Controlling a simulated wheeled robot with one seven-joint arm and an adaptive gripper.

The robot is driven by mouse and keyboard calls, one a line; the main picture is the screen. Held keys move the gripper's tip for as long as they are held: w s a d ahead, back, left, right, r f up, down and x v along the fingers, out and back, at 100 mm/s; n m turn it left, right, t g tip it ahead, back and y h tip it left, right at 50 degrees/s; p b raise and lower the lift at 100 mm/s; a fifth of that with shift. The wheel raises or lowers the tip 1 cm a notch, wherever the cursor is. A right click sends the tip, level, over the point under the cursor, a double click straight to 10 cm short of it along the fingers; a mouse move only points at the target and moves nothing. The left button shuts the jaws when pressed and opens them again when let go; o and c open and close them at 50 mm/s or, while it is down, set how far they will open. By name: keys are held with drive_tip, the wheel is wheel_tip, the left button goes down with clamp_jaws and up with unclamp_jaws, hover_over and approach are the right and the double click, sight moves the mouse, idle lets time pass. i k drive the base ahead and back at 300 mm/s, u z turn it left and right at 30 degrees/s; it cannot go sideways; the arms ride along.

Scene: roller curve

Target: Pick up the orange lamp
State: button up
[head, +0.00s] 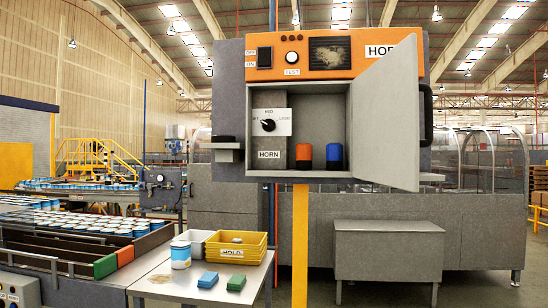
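The orange lamp (304,152) is a small upright cylinder with an orange top and dark base. It stands on the floor of an open grey cabinet (250,112) marked HORN, in the middle of the head view. A similar blue lamp (334,152) stands just to its right, with a small gap between them. My gripper does not show in this view.
The cabinet door (387,115) hangs open to the right. A dial plate (270,122) is left of the lamps. A yellow post (300,245) is below. A table (165,275) at lower left holds a yellow HOLD bin (238,257), a can (180,255) and blue and green blocks.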

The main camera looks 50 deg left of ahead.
sight(304, 151)
drive_tip(key=k, duration=0.15)
drive_tip(key=u, duration=0.95)
